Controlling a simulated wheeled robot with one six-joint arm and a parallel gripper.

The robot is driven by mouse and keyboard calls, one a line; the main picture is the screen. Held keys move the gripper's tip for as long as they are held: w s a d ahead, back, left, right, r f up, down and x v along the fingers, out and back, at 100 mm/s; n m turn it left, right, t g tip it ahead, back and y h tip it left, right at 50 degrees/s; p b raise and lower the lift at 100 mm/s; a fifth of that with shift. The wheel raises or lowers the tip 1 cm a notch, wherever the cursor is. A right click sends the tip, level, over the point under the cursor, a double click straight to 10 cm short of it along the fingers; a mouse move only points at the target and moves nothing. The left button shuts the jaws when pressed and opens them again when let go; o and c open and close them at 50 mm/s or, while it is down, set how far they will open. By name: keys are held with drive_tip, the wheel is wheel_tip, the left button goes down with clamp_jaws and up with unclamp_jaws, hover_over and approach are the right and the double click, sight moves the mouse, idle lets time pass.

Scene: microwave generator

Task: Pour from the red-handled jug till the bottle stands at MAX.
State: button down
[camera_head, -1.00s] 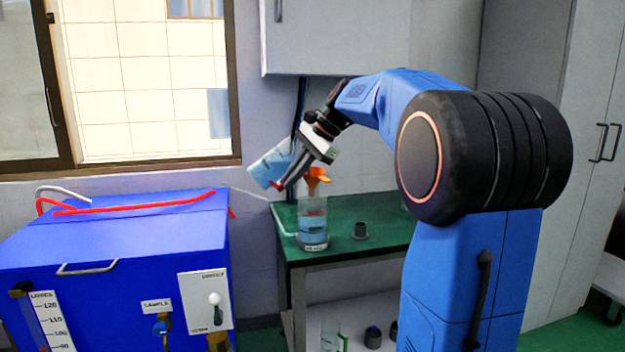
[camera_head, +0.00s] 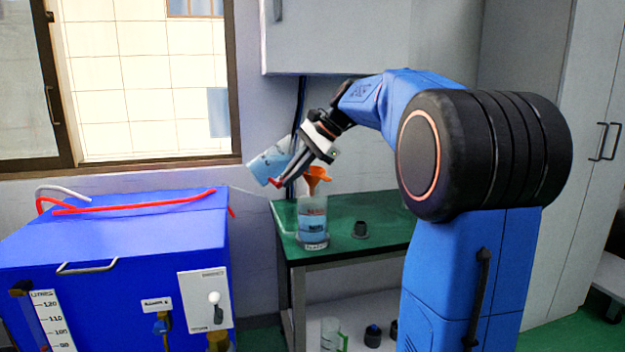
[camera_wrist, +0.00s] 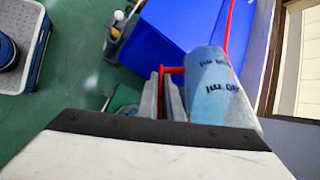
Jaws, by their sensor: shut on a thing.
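My gripper (camera_head: 294,170) is shut on the red handle of the jug (camera_head: 269,163) and holds it tilted above the left end of the green bench. The jug is clear with blue liquid in it. It also shows in the wrist view (camera_wrist: 218,95), beside the gripper fingers (camera_wrist: 170,100). The bottle (camera_head: 313,224) stands upright on the bench below, holding blue liquid. An orange funnel (camera_head: 317,176) sits in its mouth. The jug is beside the funnel, at its upper left. I cannot make out a stream or the MAX mark.
A dark cap (camera_head: 360,230) lies on the green bench (camera_head: 375,207) right of the bottle. A blue box-shaped unit (camera_head: 120,235) with red hose (camera_head: 135,203) stands at the left. A wall cabinet (camera_head: 335,38) hangs above. Another jug (camera_head: 330,334) stands on the lower shelf.

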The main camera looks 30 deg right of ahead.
drive_tip(key=shift+a+r+y+p, duration=0.15)
drive_tip(key=shift+r+y+p, duration=0.2)
drive_tip(key=shift+y, duration=0.15)
idle(1.3)
drive_tip(key=shift+a+f+t+y+p, duration=0.1)
drive_tip(key=shift+f+t+y+p, duration=0.1)
drive_tip(key=shift+t+y+p, duration=0.4)
idle(2.2)
